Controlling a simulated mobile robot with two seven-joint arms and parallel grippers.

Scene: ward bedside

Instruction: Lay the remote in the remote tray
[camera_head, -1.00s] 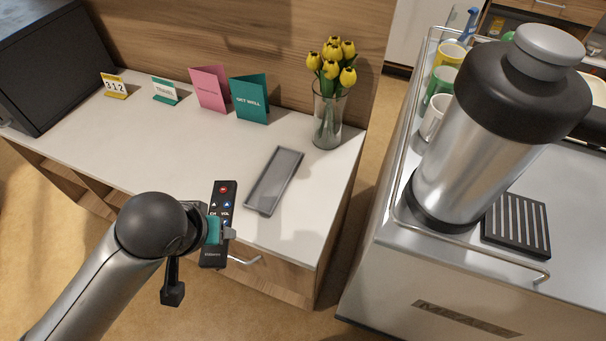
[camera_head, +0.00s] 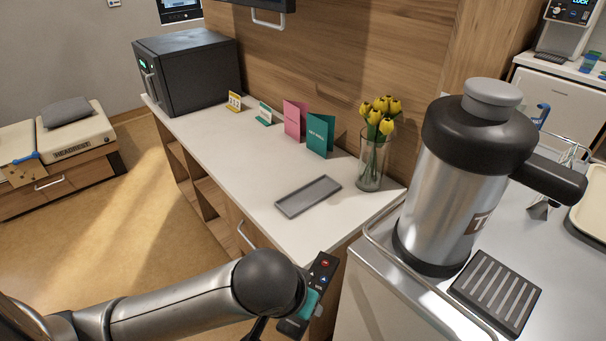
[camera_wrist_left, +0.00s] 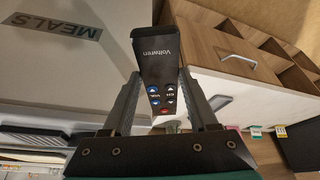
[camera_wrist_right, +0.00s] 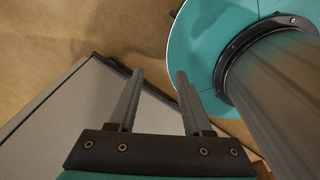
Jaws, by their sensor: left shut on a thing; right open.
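The black remote (camera_head: 320,272) is in my left gripper (camera_head: 311,302), off the front edge of the white counter. In the left wrist view the remote (camera_wrist_left: 156,62) sits between the two fingers of the left gripper (camera_wrist_left: 158,100), its buttons and brand lettering showing. The grey remote tray (camera_head: 308,196) lies empty on the counter, beyond and to the left of the gripper. My right gripper (camera_wrist_right: 155,85) is open and empty in the right wrist view, above the floor beside a pale panel. It is not in the head view.
A glass vase of yellow tulips (camera_head: 372,160) stands right of the tray. Cards (camera_head: 320,135) and a dark microwave-like box (camera_head: 188,72) stand farther back. A metal cart (camera_head: 375,300) with a large flask (camera_head: 455,185) and drip grate (camera_head: 497,290) is close on the right.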

